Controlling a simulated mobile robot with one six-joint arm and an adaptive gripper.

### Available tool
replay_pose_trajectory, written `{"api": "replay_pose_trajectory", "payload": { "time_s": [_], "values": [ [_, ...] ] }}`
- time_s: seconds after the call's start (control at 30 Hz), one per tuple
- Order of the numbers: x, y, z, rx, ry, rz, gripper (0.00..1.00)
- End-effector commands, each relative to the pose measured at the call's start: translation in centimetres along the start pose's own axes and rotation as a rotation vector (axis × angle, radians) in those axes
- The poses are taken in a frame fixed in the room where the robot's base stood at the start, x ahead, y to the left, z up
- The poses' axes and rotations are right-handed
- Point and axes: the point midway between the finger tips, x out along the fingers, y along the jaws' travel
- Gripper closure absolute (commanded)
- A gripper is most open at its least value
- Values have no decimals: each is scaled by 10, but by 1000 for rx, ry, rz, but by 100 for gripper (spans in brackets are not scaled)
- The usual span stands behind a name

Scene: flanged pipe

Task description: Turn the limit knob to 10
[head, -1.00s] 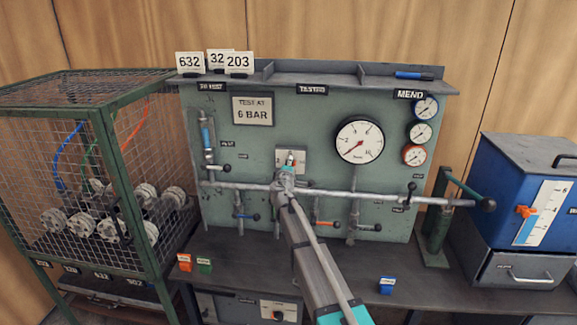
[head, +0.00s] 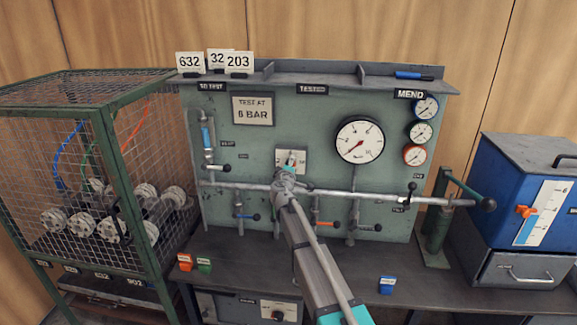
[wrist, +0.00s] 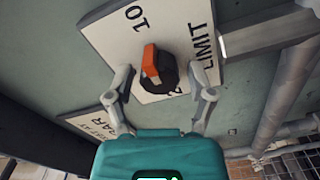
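The limit knob (wrist: 160,70) is dark with an orange pointer bar, on a white plate (wrist: 100,32) marked "10" and "LIMIT" in the wrist view. The orange bar lies on the side towards the "10"; I cannot tell whether it lines up exactly. Another marking below the knob is partly hidden. My gripper (wrist: 160,82) is open, one finger on each side of the knob, with gaps visible. In the head view my gripper (head: 288,172) is in front of the plate (head: 283,155) and hides most of the knob.
A horizontal pipe (head: 345,193) with valve handles runs across the panel below the plate. A large gauge (head: 360,139) is to the right. A "TEST AT 6 BAR" sign (head: 253,109) is up left. A mesh cage (head: 85,93) stands at left, a blue box (head: 500,190) at right.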

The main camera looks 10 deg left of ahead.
Motion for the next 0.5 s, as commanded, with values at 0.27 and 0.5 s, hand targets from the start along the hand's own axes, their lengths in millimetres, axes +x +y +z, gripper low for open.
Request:
{"api": "replay_pose_trajectory", "payload": {
  "time_s": [0.27,0.5],
  "values": [
    [0,0,0,-2,0,0,19],
    [-4,0,0,-2,0,0,19]
  ]
}}
